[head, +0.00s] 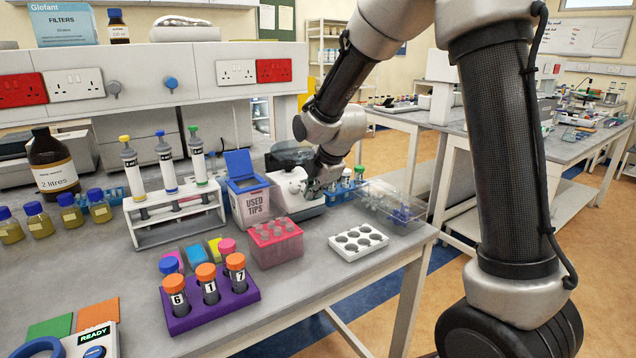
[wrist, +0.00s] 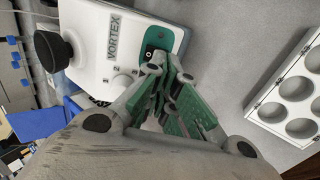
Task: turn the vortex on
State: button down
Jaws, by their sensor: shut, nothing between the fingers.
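The vortex (head: 290,186) is a white machine on the bench, just right of the used tips bin in the head view. In the wrist view the vortex (wrist: 92,45) shows its VORTEX label, a black round cup (wrist: 52,50), a pale knob (wrist: 122,84) and a black rocker switch (wrist: 156,36) on a green panel. A white O mark shows on the switch. My gripper (wrist: 168,68) is shut and empty, its fingertips at the lower edge of the switch; I cannot tell if they touch it. In the head view my gripper (head: 312,188) is at the vortex's right end.
A white rack (head: 342,251) with round holes stands in front, right of a pink tip box (head: 275,246). The used tips bin (head: 250,204) is close on the left. A clear lidded box (head: 385,203) lies to the right. A purple rack (head: 210,312) holds orange-capped tubes.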

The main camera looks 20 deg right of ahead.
jog(key=shift+w+f, duration=0.1)
jog(key=shift+f, duration=0.15)
jog(key=shift+f, duration=0.25)
jog(key=shift+r, duration=0.1)
jog(key=shift+r, duration=0.7)
